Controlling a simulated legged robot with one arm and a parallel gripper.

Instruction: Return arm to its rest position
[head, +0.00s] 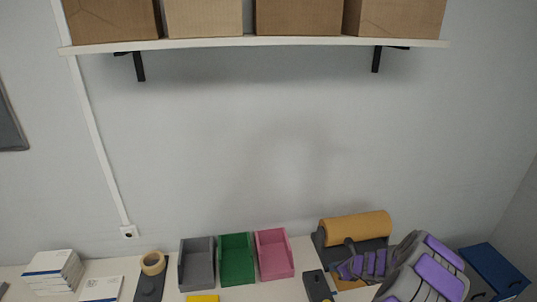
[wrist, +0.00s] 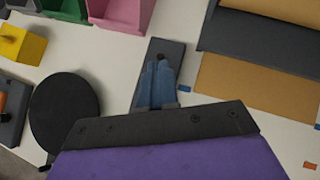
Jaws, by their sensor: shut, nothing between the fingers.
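My gripper (head: 352,264), dark grey with purple panels, is at the lower right of the head view, in front of the table's back part. My grey and purple arm reaches to it from the lower right corner. The gripper is shut and empty. In the wrist view, its black edge and purple face (wrist: 165,150) fill the bottom middle and hide part of the table below.
A grey bin (head: 196,262), green bin (head: 237,259) and pink bin (head: 274,254) stand left of my gripper. A brown paper roll (head: 357,227) is behind it. A blue box (head: 497,270) is at right. Cartons (head: 298,17) sit on a wall shelf (head: 250,42).

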